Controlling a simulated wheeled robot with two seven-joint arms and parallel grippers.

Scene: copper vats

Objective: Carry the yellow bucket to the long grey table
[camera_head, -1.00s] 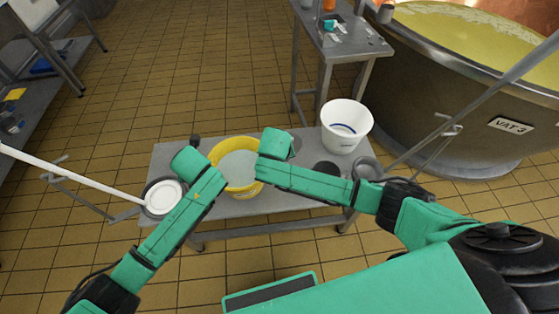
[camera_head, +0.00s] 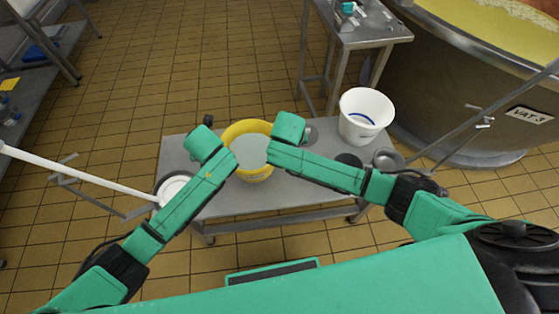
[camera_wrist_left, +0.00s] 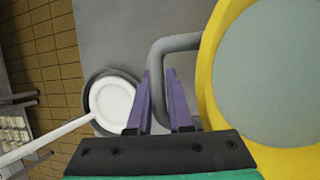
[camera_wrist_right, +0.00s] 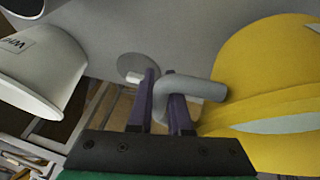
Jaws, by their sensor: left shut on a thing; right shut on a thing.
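The yellow bucket (camera_head: 254,172) is between my two hands over a low grey bench in the head view. It holds a pale grey content. My left gripper (camera_wrist_left: 163,88) is shut on the bucket's grey handle (camera_wrist_left: 182,42) on one side. My right gripper (camera_wrist_right: 163,90) is shut on the grey handle (camera_wrist_right: 193,88) on the other side. The bucket looks upright; I cannot tell surely whether it is clear of the bench. A grey table (camera_head: 62,48) runs along the left edge; I cannot tell whether it is the long one.
A small steel table (camera_head: 365,38) stands behind. A large vat (camera_head: 470,95) fills the right. Tiled floor (camera_head: 215,70) is open beyond the bench.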

